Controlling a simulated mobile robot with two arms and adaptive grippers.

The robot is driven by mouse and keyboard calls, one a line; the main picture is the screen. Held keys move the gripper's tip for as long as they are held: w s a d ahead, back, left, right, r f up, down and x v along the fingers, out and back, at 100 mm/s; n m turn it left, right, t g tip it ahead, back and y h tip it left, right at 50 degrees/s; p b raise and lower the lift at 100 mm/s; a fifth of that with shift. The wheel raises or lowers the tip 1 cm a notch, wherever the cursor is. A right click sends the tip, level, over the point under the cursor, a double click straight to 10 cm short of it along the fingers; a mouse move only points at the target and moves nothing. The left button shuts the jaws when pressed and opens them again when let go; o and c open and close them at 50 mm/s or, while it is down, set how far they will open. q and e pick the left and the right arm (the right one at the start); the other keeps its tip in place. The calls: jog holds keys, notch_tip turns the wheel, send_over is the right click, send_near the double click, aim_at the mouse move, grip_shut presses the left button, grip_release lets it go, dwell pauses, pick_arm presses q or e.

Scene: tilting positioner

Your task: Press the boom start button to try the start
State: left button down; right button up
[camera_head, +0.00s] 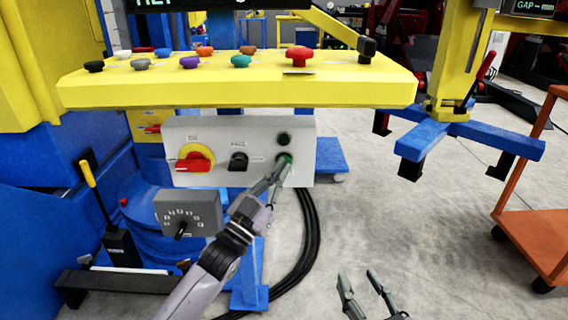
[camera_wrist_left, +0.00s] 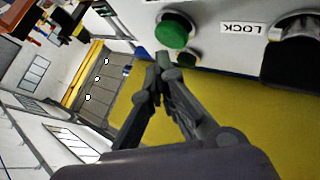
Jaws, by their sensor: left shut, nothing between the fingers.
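A grey control panel (camera_head: 225,140) hangs under the yellow console. At its right end are a dark green round button (camera_head: 284,139) and, below it, a green button (camera_head: 286,157). Their labels are too small to read, so I cannot tell which is boom start. My left gripper (camera_head: 284,165) is shut and empty, its tips at the lower button and partly covering it. The left wrist view shows one green button (camera_wrist_left: 175,30) just beyond the fingertips (camera_wrist_left: 163,60); contact is unclear. My right gripper (camera_head: 364,290) is open and empty, low over the floor.
The panel also carries a red-and-yellow rotary switch (camera_head: 195,160) and a black knob (camera_head: 238,162). The yellow console (camera_head: 240,85) with several coloured knobs overhangs it. A grey dial box (camera_head: 188,212) is below left. Black cables (camera_head: 307,240) hang to the floor. An orange cart (camera_head: 540,215) stands right.

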pick_arm(q)
jog(key=shift+w, duration=0.15)
dwell(0.4)
jog(key=shift+w, duration=0.3)
pick_arm(e)
jog(key=shift+r, duration=0.15)
pick_arm(q)
jog(key=shift+w, duration=0.45)
pick_arm(e)
jog(key=shift+a+r+t, duration=0.15)
jog(key=shift+r+t, duration=0.35)
jog(key=shift+r, duration=0.3)
dwell(0.4)
pick_arm(q)
jog(key=shift+s+p, duration=0.5)
jog(key=shift+s, duration=0.4)
pick_arm(e)
notch_tip(320, 180, down, 6)
jog(key=s+d+g+h, duration=0.1)
jog(key=g, duration=0.2)
jog(key=shift+d+g, duration=0.15)
jog(key=shift+g, duration=0.15)
jog(key=shift+s+f, duration=0.1)
